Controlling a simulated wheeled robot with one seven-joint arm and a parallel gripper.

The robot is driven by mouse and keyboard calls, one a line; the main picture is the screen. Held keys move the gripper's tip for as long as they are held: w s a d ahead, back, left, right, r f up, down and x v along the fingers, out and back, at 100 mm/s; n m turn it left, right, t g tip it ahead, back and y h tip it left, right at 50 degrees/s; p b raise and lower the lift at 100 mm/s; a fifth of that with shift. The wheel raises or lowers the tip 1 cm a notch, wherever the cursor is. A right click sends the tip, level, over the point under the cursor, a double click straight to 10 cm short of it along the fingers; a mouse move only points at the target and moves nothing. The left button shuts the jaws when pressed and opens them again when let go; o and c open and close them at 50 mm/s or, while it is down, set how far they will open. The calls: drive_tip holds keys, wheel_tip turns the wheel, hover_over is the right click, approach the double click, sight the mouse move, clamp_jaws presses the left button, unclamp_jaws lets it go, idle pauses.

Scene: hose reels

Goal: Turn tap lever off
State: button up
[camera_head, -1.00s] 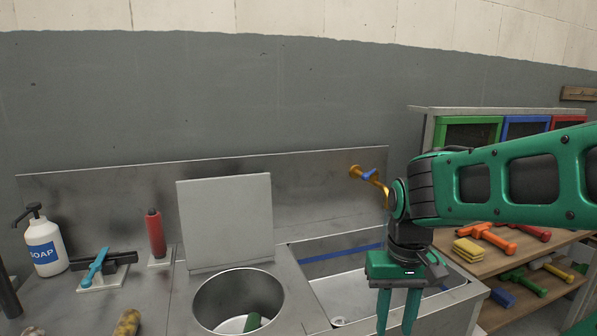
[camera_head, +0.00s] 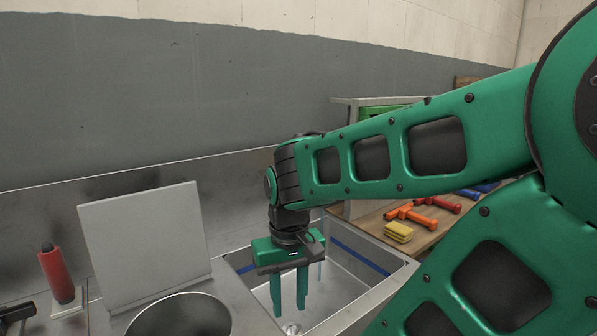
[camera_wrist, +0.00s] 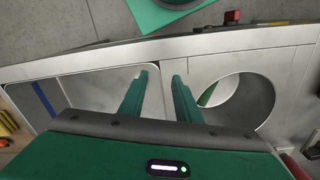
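My gripper (camera_head: 289,300) points down over the sink basin (camera_head: 345,290), with its two green fingers apart and nothing between them. In the wrist view the fingers (camera_wrist: 158,85) are also apart and empty, above the divider between the basin (camera_wrist: 75,88) and a round opening. The tap and its lever do not show in either current view. My arm covers part of the wall behind the sink in the head view. A faint pale vertical streak shows in the basin just right of the gripper; I cannot tell whether it is water.
An upright metal lid (camera_head: 148,245) stands behind the round opening (camera_head: 180,318), left of the gripper. A red bottle (camera_head: 57,274) stands further left.

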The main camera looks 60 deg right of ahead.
drive_tip(key=w+d+f+m+t+h, duration=0.1)
drive_tip(key=w+d+m+h, duration=0.25)
drive_tip(key=d, duration=0.75)
drive_tip(key=w+d+f+m+h, duration=0.1)
drive_tip(key=w+d+m+h, duration=0.3)
drive_tip(key=d, duration=0.6)
drive_tip(key=w+d+r+n+t+h, duration=0.1)
drive_tip(key=w+d+r+t+h, duration=0.25)
drive_tip(key=w+r, duration=0.3)
drive_tip(key=w+d+r+n+t+h, duration=0.2)
drive_tip(key=w+d+r+h, duration=0.25)
drive_tip(key=r, duration=0.35)
drive_tip(key=shift+h, duration=0.45)
drive_tip(key=x, duration=0.6)
drive_tip(key=w+x, duration=0.1)
drive_tip(key=x, duration=0.3)
drive_tip(key=shift+a+r, duration=0.25)
clamp_jaws()
